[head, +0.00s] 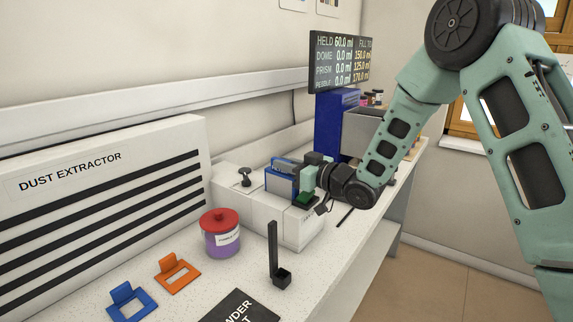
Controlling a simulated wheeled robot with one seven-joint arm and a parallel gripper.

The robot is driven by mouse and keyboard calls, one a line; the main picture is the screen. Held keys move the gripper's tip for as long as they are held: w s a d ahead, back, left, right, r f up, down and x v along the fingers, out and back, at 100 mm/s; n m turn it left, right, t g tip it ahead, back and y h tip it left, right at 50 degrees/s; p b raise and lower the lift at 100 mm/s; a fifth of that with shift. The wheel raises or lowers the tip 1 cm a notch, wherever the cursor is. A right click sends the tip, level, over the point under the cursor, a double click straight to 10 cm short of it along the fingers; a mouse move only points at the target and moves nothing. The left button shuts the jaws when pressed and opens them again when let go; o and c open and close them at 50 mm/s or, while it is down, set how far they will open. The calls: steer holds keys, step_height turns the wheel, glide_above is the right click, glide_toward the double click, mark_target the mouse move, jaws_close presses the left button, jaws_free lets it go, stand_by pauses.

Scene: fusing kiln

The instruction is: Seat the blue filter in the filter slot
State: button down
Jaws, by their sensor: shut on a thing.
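A blue block-like piece, which I take for the blue filter (279,184), is at the fingers of my gripper (298,177). My gripper is shut on it, over the top of a white box-shaped unit (262,222). The piece stands roughly upright at the unit's top. I cannot tell whether it is in a slot, since my gripper and the unit's edges hide its lower part. A slot opening is not clearly visible.
A dark knob (245,177) and a dark green part (305,199) are at the unit. A purple jar with red lid (221,236), black stand (275,260), orange frame (177,273) and blue frame (131,303) are in front. The dust extractor (100,210) is left; a tall blue box (328,125) stands behind.

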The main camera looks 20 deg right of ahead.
mark_target(287, 179)
steer(key=shift+f+b, duration=1.75)
steer(key=shift+f, duration=0.3)
steer(key=c, duration=1.3)
jaws_free()
steer(key=shift+c, duration=0.2)
steer(key=b+v, duration=0.3)
steer(key=v, duration=1.4)
steer(key=shift+s, duration=0.15)
steer(key=shift+d+r, duration=0.1)
